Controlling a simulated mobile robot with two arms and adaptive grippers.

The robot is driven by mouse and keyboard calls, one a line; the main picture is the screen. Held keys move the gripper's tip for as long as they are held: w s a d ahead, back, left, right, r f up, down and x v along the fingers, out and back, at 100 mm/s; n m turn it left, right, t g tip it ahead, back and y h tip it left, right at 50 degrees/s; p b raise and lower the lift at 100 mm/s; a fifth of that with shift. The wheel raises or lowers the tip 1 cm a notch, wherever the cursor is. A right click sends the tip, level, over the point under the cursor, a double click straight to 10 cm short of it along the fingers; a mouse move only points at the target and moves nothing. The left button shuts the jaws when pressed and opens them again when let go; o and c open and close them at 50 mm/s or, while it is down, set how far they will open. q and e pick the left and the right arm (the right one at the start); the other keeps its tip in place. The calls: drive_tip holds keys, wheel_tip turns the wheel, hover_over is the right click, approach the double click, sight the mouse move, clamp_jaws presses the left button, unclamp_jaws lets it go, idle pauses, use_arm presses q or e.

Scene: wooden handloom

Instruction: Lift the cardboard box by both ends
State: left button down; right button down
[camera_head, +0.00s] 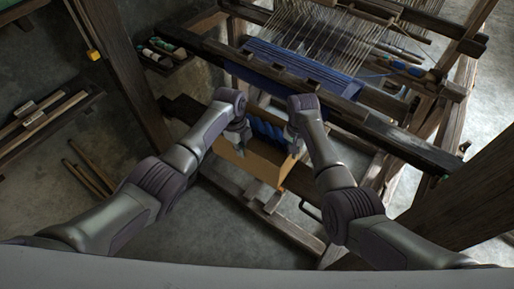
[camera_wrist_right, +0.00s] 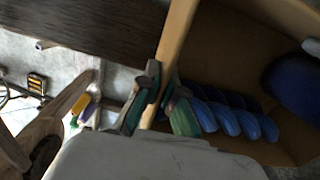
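The open cardboard box (camera_head: 252,163) stands under the front of the loom, between my two arms. Blue yarn rolls (camera_head: 266,132) lie inside it; they also show in the right wrist view (camera_wrist_right: 232,121). My right gripper (camera_head: 293,146) is at the box's right end. In the right wrist view its fingers (camera_wrist_right: 161,90) are closed on the box wall (camera_wrist_right: 178,35), one on each side. My left gripper (camera_head: 241,145) is at the box's left end; its fingers are too small and partly hidden to tell their state. Whether the box is lifted is unclear.
The wooden loom with blue cloth (camera_head: 300,72) stands behind and above the box, its dark front beam (camera_head: 382,130) close over my right arm. A thick post (camera_head: 128,72) rises at left. A low shelf (camera_head: 48,120) stands at far left. Grey floor lies in front.

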use_arm(q)
drive_tip(key=shift+w+r, duration=0.1)
drive_tip(key=shift+r, duration=0.1)
use_arm(e)
drive_tip(key=shift+w+r, duration=0.1)
drive_tip(key=shift+r, duration=0.05)
